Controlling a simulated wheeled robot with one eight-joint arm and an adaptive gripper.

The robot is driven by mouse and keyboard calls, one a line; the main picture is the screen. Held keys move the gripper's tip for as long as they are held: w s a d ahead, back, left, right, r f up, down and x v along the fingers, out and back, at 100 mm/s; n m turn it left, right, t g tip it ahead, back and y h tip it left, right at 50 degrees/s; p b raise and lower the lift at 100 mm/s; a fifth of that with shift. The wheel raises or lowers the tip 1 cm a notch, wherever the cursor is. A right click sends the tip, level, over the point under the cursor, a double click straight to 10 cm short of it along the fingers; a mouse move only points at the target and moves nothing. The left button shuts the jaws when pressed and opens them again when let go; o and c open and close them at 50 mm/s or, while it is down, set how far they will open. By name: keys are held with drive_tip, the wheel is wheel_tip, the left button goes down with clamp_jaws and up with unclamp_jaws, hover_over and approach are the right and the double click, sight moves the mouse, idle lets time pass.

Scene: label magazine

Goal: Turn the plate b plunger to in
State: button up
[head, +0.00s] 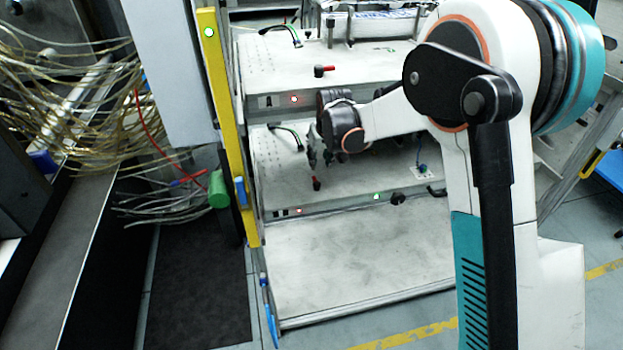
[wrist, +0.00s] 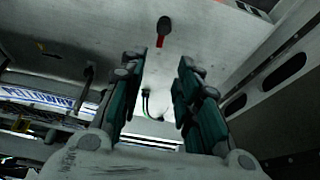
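The head view shows two stacked pale plates, an upper one (head: 345,62) and a lower one (head: 385,175). A red-handled plunger (head: 323,71) with a black end is on the upper plate. Another small red-tipped part (head: 316,184) shows on the lower plate. I cannot read which plate is b. My gripper (head: 318,155) is between the plates, partly hidden by my wrist. In the wrist view, a black and red plunger (wrist: 162,31) stands on a pale surface beyond the fingers. My gripper (wrist: 158,75) is open, with nothing between its two teal fingers.
A yellow post (head: 223,130) stands along the plates' left side. Tangled cables (head: 80,90) hang at the far left. A black knob (head: 397,198) is on the lower plate's front edge. A bare pale panel (head: 350,262) lies below.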

sight(315, 178)
drive_tip(key=b+x, duration=0.4)
drive_tip(key=x, duration=0.8)
drive_tip(key=shift+a+f, duration=0.1)
clamp_jaws()
